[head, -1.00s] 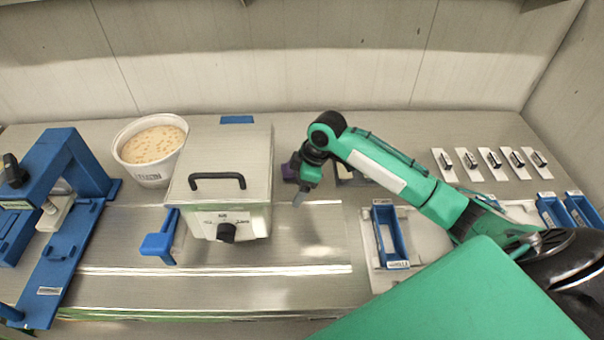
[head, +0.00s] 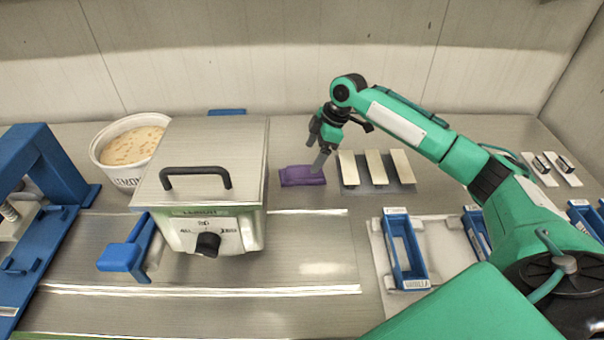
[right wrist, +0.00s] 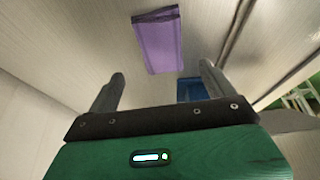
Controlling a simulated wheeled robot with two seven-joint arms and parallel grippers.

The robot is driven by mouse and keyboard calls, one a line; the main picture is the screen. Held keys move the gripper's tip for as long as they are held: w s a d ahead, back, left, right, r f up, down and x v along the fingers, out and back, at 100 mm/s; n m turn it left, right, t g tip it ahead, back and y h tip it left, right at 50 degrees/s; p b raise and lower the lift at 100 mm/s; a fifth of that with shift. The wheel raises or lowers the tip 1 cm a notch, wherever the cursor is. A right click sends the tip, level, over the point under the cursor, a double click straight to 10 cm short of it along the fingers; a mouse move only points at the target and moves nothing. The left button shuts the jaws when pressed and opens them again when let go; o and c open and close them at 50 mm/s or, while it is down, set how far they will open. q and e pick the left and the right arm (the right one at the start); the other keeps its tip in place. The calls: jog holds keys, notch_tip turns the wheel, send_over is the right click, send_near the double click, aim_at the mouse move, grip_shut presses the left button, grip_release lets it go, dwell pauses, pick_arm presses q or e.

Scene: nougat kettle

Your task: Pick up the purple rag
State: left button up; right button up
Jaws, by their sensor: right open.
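The purple rag (head: 301,176) lies folded flat on the metal table, just right of the kettle in the head view. In the right wrist view the rag (right wrist: 158,40) shows ahead of the fingertips, between their lines and apart from them. My right gripper (head: 316,152) is open and empty, above and slightly right of the rag in the head view. Its two fingers (right wrist: 158,82) are spread in the right wrist view. My left gripper is not in view.
The kettle (head: 205,165) with its black handle stands close left of the rag. A white tub (head: 128,150) is behind it. Pale bars (head: 375,168) lie right of the rag. A blue tray (head: 404,248) is in front. Bare table lies before the rag.

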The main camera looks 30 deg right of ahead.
aim_at(302, 172)
jog(key=shift+w+a+f, duration=0.1)
jog(key=shift+a+f, duration=0.2)
jog(key=shift+f, duration=0.35)
jog(key=shift+a+f, duration=0.15)
jog(key=shift+f, duration=0.1)
jog(key=p+x, duration=0.1)
jog(key=x, duration=0.2)
jog(key=shift+a+f+p, duration=0.25)
jog(key=shift+p, duration=0.05)
jog(key=shift+w+a+f, duration=0.1)
jog(key=shift+a+f, duration=0.05)
jog(key=shift+f, duration=0.35)
jog(key=c, duration=1.1)
jog(key=shift+o, duration=0.2)
jog(key=shift+r, duration=0.1)
